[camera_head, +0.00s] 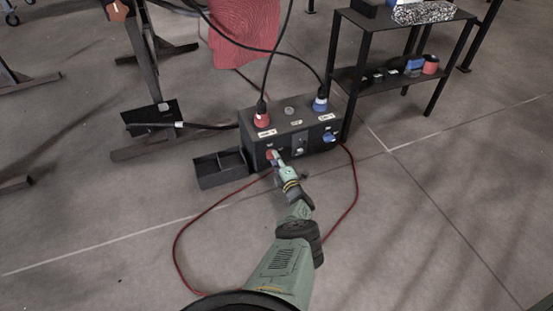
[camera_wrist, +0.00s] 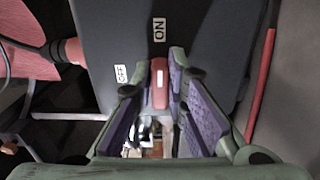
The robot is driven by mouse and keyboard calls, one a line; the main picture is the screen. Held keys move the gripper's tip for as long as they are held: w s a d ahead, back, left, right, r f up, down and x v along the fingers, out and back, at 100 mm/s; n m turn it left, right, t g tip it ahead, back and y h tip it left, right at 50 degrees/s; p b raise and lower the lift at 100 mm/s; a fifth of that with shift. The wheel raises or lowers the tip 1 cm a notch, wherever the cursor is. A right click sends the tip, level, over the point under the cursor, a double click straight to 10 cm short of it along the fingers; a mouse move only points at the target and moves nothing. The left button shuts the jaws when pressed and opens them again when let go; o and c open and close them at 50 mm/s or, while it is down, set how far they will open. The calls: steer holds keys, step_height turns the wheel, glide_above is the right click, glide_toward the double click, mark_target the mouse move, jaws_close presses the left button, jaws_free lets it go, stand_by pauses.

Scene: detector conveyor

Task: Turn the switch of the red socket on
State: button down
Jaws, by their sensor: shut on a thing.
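The dark power box (camera_head: 297,146) stands on the floor, with the red socket (camera_head: 262,119) and its plug on top at the left. The red switch (camera_head: 269,154) is on the front face below it. My gripper (camera_head: 276,158) is at this switch. In the wrist view, the red switch handle (camera_wrist: 159,83) sits between the two fingers of my gripper (camera_wrist: 162,85), which are closed around it. The handle's upper end points toward the "ON" label (camera_wrist: 159,29); the "OFF" label (camera_wrist: 121,73) is off to its left. The fingers hide the switch's sides.
The blue socket (camera_head: 320,104) and blue switch (camera_head: 329,138) are at the box's right. An open dark tray (camera_head: 222,170) adjoins the box's left. A red cable (camera_head: 178,246) loops over the floor around my arm. A black shelf (camera_head: 395,78) stands behind at right.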

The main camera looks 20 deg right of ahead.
steer(key=c, duration=1.6)
jaws_free()
